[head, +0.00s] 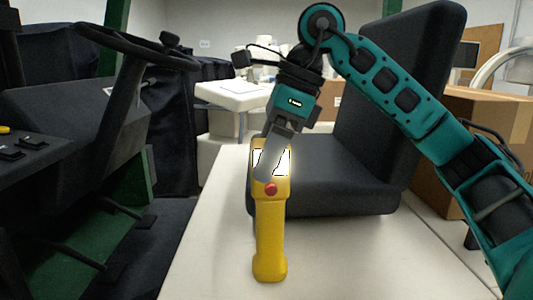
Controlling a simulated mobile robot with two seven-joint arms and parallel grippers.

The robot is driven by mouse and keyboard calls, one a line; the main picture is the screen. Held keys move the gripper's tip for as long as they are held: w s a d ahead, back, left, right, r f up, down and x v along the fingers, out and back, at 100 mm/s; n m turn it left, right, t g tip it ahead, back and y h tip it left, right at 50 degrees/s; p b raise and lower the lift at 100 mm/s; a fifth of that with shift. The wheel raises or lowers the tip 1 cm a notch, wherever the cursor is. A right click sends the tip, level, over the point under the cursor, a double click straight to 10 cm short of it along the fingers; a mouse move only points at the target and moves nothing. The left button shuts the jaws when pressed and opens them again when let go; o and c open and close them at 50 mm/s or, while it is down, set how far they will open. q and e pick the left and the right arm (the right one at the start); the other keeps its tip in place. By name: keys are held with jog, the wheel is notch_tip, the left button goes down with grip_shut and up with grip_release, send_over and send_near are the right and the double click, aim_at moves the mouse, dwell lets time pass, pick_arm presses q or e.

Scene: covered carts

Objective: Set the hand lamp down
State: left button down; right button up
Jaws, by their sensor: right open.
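The yellow hand lamp (270,235) has a red button and a bright white face near its top. It looks upright on the pale surface (200,262), in front of a dark seat. My right gripper (267,170) reaches down from the upper right, and its fingers overlap the lamp's lit head. The fingers are open; whether they touch the lamp cannot be told. My left gripper is not in view.
A dark seat with a tall backrest (425,80) stands behind the lamp. A steering wheel (130,45) and dark console are at left. Cardboard boxes (485,115) stand at right. The pale surface is clear around the lamp's base.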

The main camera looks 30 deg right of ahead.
pick_arm(q)
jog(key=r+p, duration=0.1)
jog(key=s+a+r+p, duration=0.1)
jog(key=p, duration=0.1)
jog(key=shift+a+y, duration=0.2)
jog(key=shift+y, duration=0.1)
pick_arm(e)
jog(key=v, duration=1.2)
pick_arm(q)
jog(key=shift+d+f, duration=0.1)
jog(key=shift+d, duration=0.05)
pick_arm(e)
jog(key=shift+a, duration=0.1)
